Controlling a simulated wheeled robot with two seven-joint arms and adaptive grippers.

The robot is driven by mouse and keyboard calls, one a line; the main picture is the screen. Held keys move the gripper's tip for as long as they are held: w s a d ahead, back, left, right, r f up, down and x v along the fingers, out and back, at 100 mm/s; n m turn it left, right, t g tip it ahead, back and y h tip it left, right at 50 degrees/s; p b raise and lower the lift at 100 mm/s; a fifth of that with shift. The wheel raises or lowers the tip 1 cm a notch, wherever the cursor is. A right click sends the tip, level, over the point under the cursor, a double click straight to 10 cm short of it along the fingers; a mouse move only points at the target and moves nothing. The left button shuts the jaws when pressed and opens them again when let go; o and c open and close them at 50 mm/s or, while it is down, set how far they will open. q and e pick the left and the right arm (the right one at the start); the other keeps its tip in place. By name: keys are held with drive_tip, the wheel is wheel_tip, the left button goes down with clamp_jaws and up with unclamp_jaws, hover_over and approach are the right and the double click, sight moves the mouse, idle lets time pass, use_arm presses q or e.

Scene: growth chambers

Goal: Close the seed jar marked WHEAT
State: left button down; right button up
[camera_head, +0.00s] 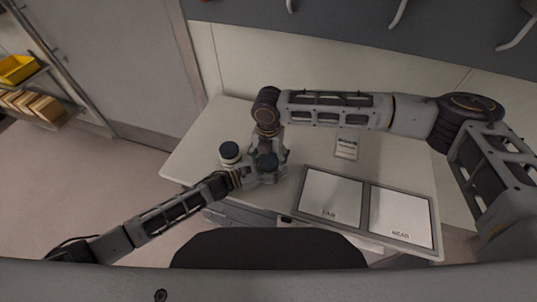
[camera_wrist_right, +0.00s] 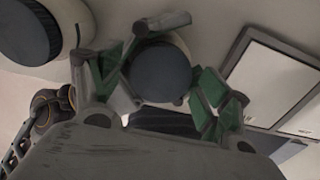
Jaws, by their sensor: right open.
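A dark round lid (camera_head: 267,161) shows between the fingers of my right gripper (camera_head: 270,153), which comes down from above. In the right wrist view the lid (camera_wrist_right: 160,73) lies between the open, green-padded fingers of that gripper (camera_wrist_right: 160,85), with a pale rim beside it. The jar under the lid is mostly hidden, and I cannot tell how the lid sits on it. My left gripper (camera_head: 258,178) reaches in from the left, low beside that jar; its fingers are too hidden to read. No WHEAT marking is legible.
A second pale jar with a dark lid (camera_head: 230,153) stands close to the left, also in the right wrist view (camera_wrist_right: 25,30). A grey-framed tray (camera_head: 366,208) with two white panels marked NEAR and probably FAR lies right. A small labelled card (camera_head: 346,146) lies behind it.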

drive_tip(key=shift+c, duration=0.4)
drive_tip(key=c, duration=1)
drive_tip(key=shift+o, duration=0.2)
drive_tip(key=m, duration=1.3)
drive_tip(key=shift+m, duration=0.3)
drive_tip(key=m, duration=0.5)
drive_tip(key=shift+d, duration=0.1)
drive_tip(key=shift+w, duration=0.1)
